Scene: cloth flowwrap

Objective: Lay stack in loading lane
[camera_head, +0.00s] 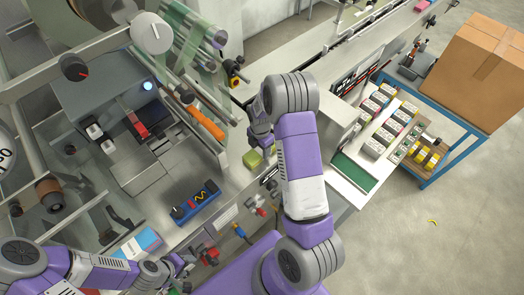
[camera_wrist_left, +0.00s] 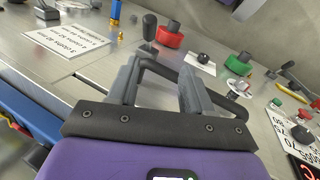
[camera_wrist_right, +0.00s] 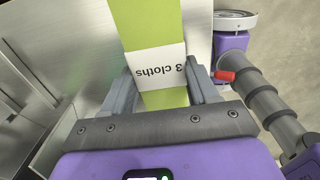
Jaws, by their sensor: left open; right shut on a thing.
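A green cloth stack (camera_wrist_right: 150,28) with a white band reading "3 cloths" lies between the fingers of my right gripper (camera_wrist_right: 165,85), which is shut on it. In the head view the stack (camera_head: 253,159) shows as a small green block below my right gripper (camera_head: 262,143), over the grey metal deck (camera_head: 232,172). I cannot tell whether the stack touches the deck. I cannot clearly pick out the loading lane. My left gripper (camera_wrist_left: 153,92) is open in front of the machine's front panel, with a black bent handle (camera_wrist_left: 158,68) between or just beyond its fingers.
The wrapping machine with an orange handle (camera_head: 206,124) and a blue control box (camera_head: 194,201) stands left of my right arm. Knobs and valves, one red (camera_wrist_left: 170,36), line the panel.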

